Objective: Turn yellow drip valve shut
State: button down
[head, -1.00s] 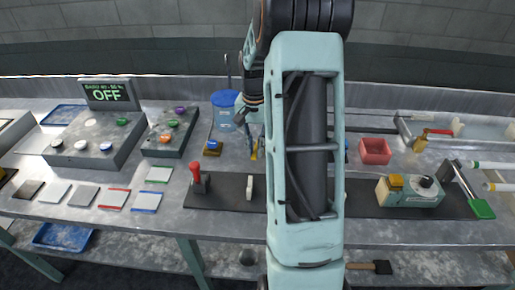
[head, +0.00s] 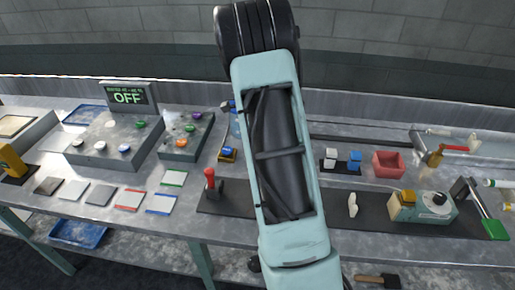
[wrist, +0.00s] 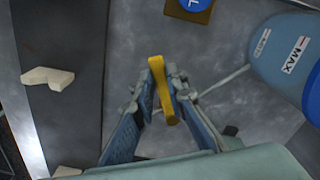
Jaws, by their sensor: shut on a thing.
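The yellow drip valve shows in the wrist view as a yellow bar-shaped handle (wrist: 161,90). It stands between the fingertips of my gripper (wrist: 164,84), which are shut on it. The handle runs slightly tilted, nearly up and down in that picture. A thin pale line leads from beside the fingers toward a blue tank (wrist: 289,58) marked MAX at the right. In the head view my arm hides the valve and my fingertips.
A blue button on a yellowish base (wrist: 192,6) sits close above the fingers in the wrist view. A white piece (wrist: 47,77) lies on a dark mat. A red-topped lever (head: 210,178) stands left of my arm; a red bin (head: 389,165) is right.

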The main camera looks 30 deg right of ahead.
jog(key=w+m, duration=0.1)
jog(key=m+p, duration=0.1)
jog(key=shift+w+d+r+m, duration=0.15)
jog(key=shift+w+d+m, duration=0.1)
jog(key=shift+w+m, duration=0.1)
jog(key=shift+w+d+m+p, duration=0.25)
jog(key=shift+w+m, duration=0.1)
jog(key=shift+m, duration=0.3)
jog(key=shift+w+d+m+p, duration=0.15)
jog(key=shift+w+m+p, duration=0.15)
jog(key=shift+m, duration=0.3)
jog(key=shift+w, duration=0.1)
jog(key=c, duration=1.9)
grip_release()
jog(key=shift+c, duration=0.2)
notch_tip(320, 180, up, 12)
